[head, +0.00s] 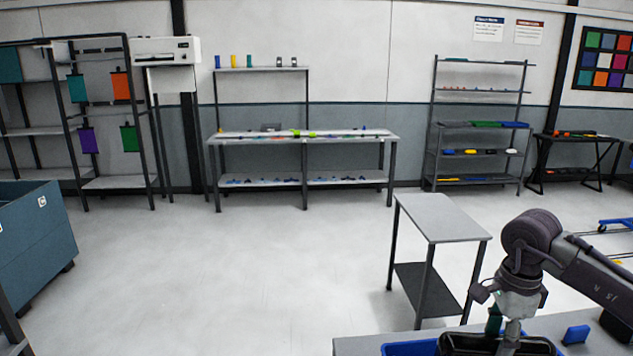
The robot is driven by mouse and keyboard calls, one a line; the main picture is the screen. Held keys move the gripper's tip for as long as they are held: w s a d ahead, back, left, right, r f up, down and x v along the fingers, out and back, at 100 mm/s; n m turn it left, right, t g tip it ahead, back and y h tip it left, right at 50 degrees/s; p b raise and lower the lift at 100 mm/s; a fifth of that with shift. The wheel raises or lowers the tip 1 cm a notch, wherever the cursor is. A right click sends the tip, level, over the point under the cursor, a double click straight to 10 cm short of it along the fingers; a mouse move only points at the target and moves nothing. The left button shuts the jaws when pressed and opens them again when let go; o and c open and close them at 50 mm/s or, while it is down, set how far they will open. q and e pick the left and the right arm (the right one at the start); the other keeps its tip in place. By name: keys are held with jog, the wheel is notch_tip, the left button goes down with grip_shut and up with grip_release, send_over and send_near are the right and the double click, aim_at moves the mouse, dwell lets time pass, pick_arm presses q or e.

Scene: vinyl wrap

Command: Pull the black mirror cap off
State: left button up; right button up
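A black rounded thing (462,343), which may be the black mirror cap, shows at the bottom edge of the head view, cut off by the frame. It is on or just above the grey bench (358,345). My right gripper (506,338) comes down from the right arm and is over this black thing, overlapping it in the picture. Its fingertips are hidden or too small to tell apart, so I cannot see whether it grips anything. My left gripper is out of view.
A blue tray (402,349) lies beside the black thing, and a small blue block (576,334) is to the right. A grey side table (440,217) stands behind the bench. Shelves and a workbench (300,137) line the back wall.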

jog(key=f, duration=0.1)
jog(key=f+b, duration=0.1)
jog(key=f, duration=0.1)
jog(key=shift+w, duration=0.3)
jog(key=shift+f, duration=0.15)
jog(key=o, duration=1.4)
jog(key=shift+c, duration=0.2)
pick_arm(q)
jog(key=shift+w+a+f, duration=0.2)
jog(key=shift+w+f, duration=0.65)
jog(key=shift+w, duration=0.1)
pick_arm(e)
notch_tip(320, 180, up, 12)
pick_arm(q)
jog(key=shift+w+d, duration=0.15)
